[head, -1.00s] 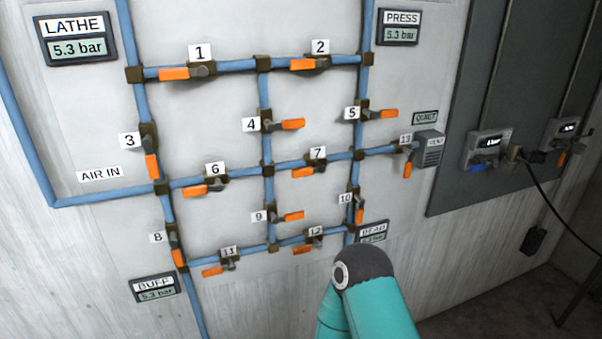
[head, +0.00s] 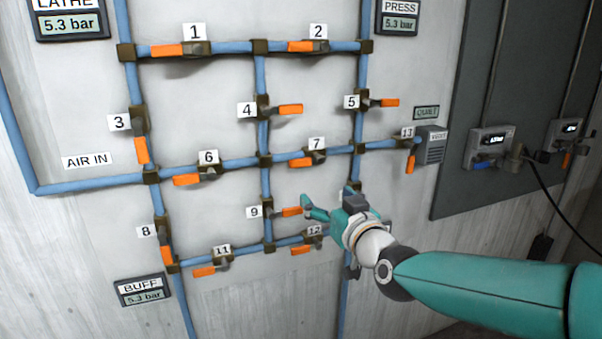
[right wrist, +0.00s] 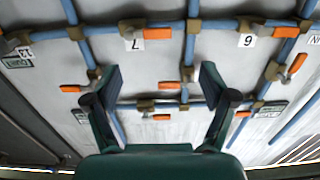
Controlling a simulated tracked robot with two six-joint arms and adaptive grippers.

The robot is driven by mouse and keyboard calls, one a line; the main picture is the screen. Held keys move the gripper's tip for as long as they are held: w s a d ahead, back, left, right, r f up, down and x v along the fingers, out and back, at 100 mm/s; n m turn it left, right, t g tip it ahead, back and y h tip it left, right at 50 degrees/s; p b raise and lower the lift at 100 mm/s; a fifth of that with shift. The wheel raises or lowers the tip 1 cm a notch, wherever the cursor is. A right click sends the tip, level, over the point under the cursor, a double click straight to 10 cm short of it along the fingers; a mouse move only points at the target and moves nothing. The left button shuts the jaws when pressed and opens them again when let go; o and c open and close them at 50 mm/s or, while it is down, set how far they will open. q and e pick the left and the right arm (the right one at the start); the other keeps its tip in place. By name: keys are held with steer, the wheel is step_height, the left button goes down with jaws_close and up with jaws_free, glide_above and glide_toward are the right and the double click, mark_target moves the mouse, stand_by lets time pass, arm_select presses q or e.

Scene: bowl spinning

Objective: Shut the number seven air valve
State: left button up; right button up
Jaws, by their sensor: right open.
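The number seven valve (head: 315,157) sits on the middle blue pipe, under its label "7". Its orange handle (head: 301,161) points left, roughly along the pipe. In the right wrist view, which is upside down, its handle (right wrist: 157,33) shows at the top, beyond my fingertips. My right gripper (head: 308,216) is open and empty, in front of the lower right of the pipe grid, below valve seven in the head view. The handle of valve 9 (right wrist: 168,85) appears between its fingers (right wrist: 162,72) in the wrist view; contact is not visible. My left gripper is out of view.
Valve 9's handle (head: 291,212) and valve 12's handle (head: 301,250) lie close around my right gripper. Valve 10 is mostly hidden behind it. Valve 6 (head: 208,172) is left of seven, and valve 13 (head: 415,142) is right. Free wall shows below the grid.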

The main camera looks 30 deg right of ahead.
mark_target(301, 164)
steer(key=p+x, duration=0.1)
steer(key=x, duration=0.4)
steer(key=p+x, duration=0.1)
steer(key=x, duration=0.5)
steer(key=r+p+x, duration=0.1)
steer(key=p+x, duration=0.1)
steer(key=x, duration=0.3)
steer(key=shift+w+d, duration=0.25)
steer(key=shift+d, duration=0.1)
jaws_close()
